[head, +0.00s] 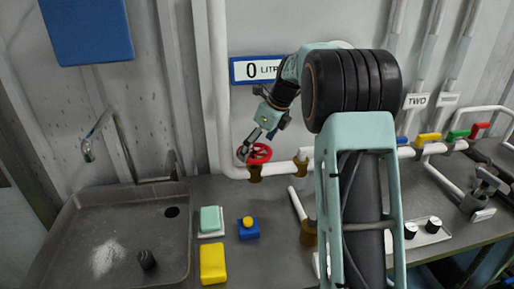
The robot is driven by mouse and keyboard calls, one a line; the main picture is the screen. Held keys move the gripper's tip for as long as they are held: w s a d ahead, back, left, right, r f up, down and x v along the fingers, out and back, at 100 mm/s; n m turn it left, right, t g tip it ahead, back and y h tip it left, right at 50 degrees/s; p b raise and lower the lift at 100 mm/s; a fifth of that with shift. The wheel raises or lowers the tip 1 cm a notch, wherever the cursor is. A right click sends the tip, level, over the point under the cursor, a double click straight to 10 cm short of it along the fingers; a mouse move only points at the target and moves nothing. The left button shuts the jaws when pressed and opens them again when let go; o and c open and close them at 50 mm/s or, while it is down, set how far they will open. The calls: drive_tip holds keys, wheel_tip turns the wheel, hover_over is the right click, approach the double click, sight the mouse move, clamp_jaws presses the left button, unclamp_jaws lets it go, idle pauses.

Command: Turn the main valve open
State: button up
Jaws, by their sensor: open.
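The main valve appears to be the red round handwheel (259,153) on a brass body (254,174), set in the white pipe low on the back wall. My gripper (246,149) is at the left side of the red wheel, with its fingers pointing down. The fingers look open and very close to the rim; I cannot tell whether they touch it. Part of the wheel is hidden behind the fingers. My arm covers much of the middle right of the view.
A sink (125,235) is at left. A green sponge (211,219), a blue box with yellow button (248,228) and a yellow block (213,263) lie on the counter. Yellow (428,138), green (458,135) and red (480,130) handles are at right.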

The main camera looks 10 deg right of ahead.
drive_tip(key=shift+c, duration=0.6)
drive_tip(key=c, duration=1)
drive_tip(key=shift+c, duration=0.2)
drive_tip(key=shift+r+n+p, duration=0.15)
drive_tip(key=shift+n+p, duration=0.15)
drive_tip(key=shift+p, duration=0.25)
drive_tip(key=p, duration=0.1)
drive_tip(key=n+p, duration=0.1)
drive_tip(key=p, duration=0.1)
drive_tip(key=shift+w+d+r+n+g, duration=0.1)
drive_tip(key=shift+r+n+g, duration=0.05)
drive_tip(key=shift+n+g, duration=0.2)
drive_tip(key=n+g+y+p, duration=0.1)
drive_tip(key=n+p, duration=0.2)
drive_tip(key=p, duration=0.1)
drive_tip(key=shift+w+n+p, duration=0.15)
drive_tip(key=shift+n+p, duration=0.15)
drive_tip(key=shift+n, duration=0.05)
drive_tip(key=n+g, duration=0.1)
drive_tip(key=n+p, duration=0.1)
drive_tip(key=n, duration=0.1)
drive_tip(key=shift+w+f+g+p, duration=0.15)
drive_tip(key=shift+f+g+p, duration=0.1)
drive_tip(key=shift+g+p, duration=0.1)
drive_tip(key=shift+w+n+g, duration=0.1)
drive_tip(key=shift+n+g, duration=0.4)
drive_tip(key=shift+n, duration=1.1)
